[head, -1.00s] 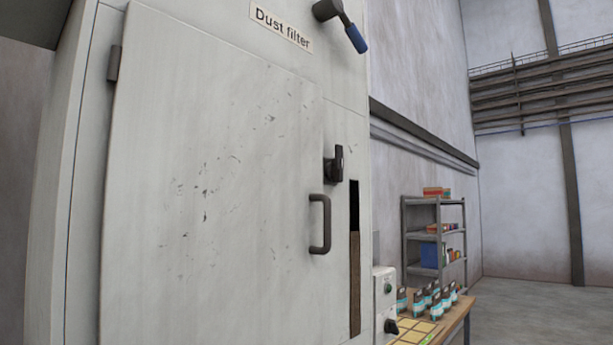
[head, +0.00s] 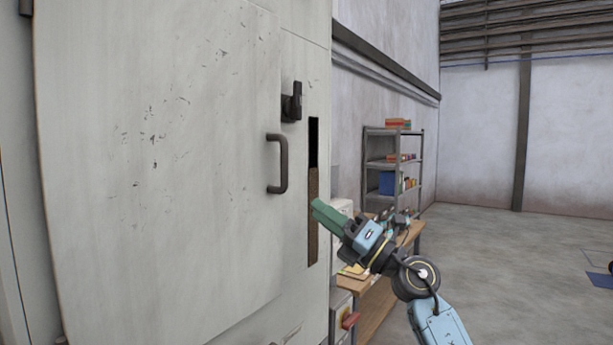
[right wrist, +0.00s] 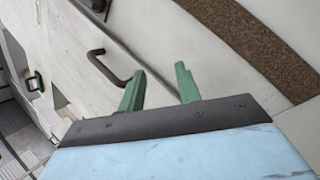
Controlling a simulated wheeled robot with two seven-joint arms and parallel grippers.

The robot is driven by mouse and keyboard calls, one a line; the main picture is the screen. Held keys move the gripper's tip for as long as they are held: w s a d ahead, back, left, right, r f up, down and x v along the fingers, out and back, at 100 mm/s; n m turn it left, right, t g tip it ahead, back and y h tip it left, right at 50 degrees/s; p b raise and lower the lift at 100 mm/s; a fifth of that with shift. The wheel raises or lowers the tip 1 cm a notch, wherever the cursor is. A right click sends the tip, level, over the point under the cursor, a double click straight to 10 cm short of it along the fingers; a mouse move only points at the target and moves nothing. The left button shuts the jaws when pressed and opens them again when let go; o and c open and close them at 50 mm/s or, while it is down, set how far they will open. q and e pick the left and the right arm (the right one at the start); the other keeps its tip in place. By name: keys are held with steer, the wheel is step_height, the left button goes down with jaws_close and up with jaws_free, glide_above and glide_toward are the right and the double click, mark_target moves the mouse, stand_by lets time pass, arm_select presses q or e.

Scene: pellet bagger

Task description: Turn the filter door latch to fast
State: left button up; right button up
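The filter door latch (head: 292,102) is a small black turn knob beside the right edge of the large pale door (head: 160,190). Its grip stands roughly upright in the head view. A dark bar handle (head: 278,164) sits below it on the door. My right gripper (head: 318,208) has green fingers and is in front of the cabinet, below and right of the latch, apart from it. In the right wrist view its fingers (right wrist: 160,82) are spread with nothing between them. The handle (right wrist: 112,68) shows beyond them, and a dark part at the top edge may be the latch. My left gripper is out of view.
A tall sight window (head: 313,180) with brown contents is right of the door. A workbench (head: 375,290), a red knob (head: 350,320) and a shelf rack (head: 393,170) stand farther right. Open floor (head: 490,250) lies at the right.

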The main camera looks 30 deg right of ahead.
steer(key=s+d+r+n+h, duration=0.1)
steer(key=s+r+n, duration=0.3)
steer(key=r, duration=0.3)
steer(key=s+d+r+n+h, duration=0.1)
steer(key=s+r+n, duration=0.3)
steer(key=r, duration=0.3)
steer(key=p, duration=0.5)
glide_toward(301, 106)
steer(key=x, duration=0.7)
steer(key=shift+s+a+r, duration=0.1)
steer(key=shift+r, duration=0.15)
steer(key=shift+w+a+r+h+p, duration=0.1)
steer(key=shift+w+h+p, duration=0.1)
steer(key=shift+w, duration=0.15)
steer(key=shift+w+a+r+h+p, duration=0.1)
steer(key=shift+w+a+h, duration=0.1)
steer(key=shift+w, duration=0.15)
steer(key=shift+c, duration=0.2)
jaws_close()
